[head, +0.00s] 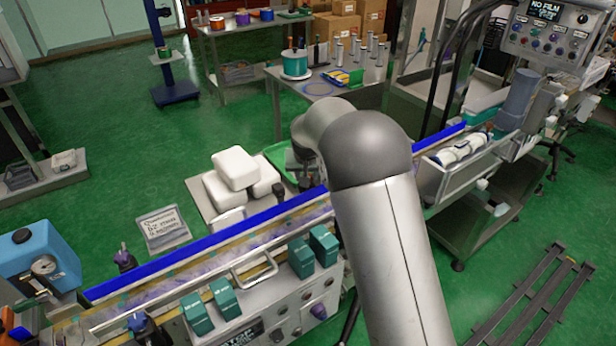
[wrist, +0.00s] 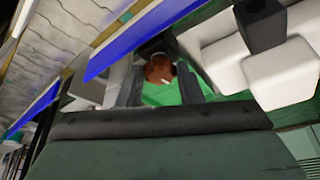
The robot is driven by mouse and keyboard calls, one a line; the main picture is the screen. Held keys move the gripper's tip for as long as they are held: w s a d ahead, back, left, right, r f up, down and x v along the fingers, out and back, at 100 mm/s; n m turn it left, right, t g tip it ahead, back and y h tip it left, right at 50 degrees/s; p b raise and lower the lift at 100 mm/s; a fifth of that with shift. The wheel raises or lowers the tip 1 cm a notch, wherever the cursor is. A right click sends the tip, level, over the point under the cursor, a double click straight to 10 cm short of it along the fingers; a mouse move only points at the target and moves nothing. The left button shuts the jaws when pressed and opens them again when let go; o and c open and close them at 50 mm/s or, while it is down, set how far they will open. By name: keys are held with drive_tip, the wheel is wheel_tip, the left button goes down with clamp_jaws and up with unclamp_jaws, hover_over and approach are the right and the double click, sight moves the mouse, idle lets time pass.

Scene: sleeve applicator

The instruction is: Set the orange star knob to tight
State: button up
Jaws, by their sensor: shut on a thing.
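The orange star knob (wrist: 160,68) shows in the wrist view as a dark orange-brown round shape with a small pale mark on it. My gripper (wrist: 159,86) has one grey finger on each side of the knob and is shut on it. The knob's setting and any tight label cannot be read. In the head view my arm covers the knob, and the gripper is mostly hidden behind it.
A conveyor with a blue rail (head: 215,240) runs diagonally past my arm. White blocks (head: 236,168) and a green tray (head: 277,152) lie beyond it. Teal boxes (head: 300,257) stand on the near side. A machine with a control panel (head: 548,30) stands at the upper right.

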drive_tip(key=shift+a+m+h, duration=0.1)
drive_tip(key=shift+m+h, duration=0.2)
drive_tip(key=shift+m, duration=0.4)
drive_tip(key=o, duration=1)
drive_tip(key=shift+r, duration=0.15)
drive_tip(key=b+v, duration=0.2)
drive_tip(key=v, duration=1.5)
drive_tip(key=shift+r, duration=0.15)
